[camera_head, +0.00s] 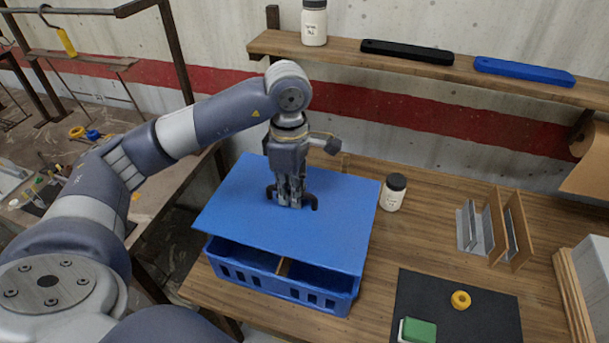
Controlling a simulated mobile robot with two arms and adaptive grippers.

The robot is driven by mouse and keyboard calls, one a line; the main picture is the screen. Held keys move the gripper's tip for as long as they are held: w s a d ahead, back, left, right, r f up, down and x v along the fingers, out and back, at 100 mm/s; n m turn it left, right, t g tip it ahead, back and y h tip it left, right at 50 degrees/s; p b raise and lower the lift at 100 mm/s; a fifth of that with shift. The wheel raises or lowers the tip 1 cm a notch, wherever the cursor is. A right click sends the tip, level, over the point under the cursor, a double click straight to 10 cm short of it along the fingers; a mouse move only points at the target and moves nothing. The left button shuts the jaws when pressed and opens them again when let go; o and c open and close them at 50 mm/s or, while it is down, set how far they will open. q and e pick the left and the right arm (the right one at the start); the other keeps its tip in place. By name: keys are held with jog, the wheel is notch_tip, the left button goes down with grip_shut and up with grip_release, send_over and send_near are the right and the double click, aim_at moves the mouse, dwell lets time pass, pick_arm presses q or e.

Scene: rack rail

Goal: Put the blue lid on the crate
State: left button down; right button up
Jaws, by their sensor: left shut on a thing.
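The blue lid (240,211) is a flat sheet with a dark handle (313,201) near its middle. My left gripper (291,204) points down and is shut on that handle. The lid is over the blue crate (288,287), covering most of its top. The lid looks tilted or set off toward the back, and the crate's front part shows open below its front edge. A wooden divider shows inside the crate. Whether the lid touches the rim at the back is hidden. My right gripper is not in view.
A white jar with a black cap (393,193) stands close to the lid's right edge. A wooden rack (497,228) stands at the right. A shelf (340,52) runs along the wall behind.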

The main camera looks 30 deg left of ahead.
aim_at(291, 212)
pick_arm(q)
jog(key=shift+s+f+b, duration=0.4)
jog(key=shift+s+f, duration=0.05)
jog(key=shift+f, duration=0.4)
jog(key=f+b, duration=0.1)
jog(key=f, duration=0.1)
jog(key=f+b, duration=0.2)
jog(key=shift+w+f, duration=0.2)
jog(key=shift+f, duration=0.05)
jog(key=shift+f+b, duration=0.5)
jog(key=shift+b, duration=0.1)
jog(key=shift+f, duration=0.1)
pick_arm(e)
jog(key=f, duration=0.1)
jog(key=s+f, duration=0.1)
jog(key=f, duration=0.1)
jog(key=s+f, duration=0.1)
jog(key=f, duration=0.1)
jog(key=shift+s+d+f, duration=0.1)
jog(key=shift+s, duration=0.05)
pick_arm(q)
jog(key=shift+b, duration=0.3)
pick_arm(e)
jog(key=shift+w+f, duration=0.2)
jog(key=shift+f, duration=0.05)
pick_arm(q)
jog(key=shift+f+b, duration=0.55)
jog(key=shift+b, duration=0.1)
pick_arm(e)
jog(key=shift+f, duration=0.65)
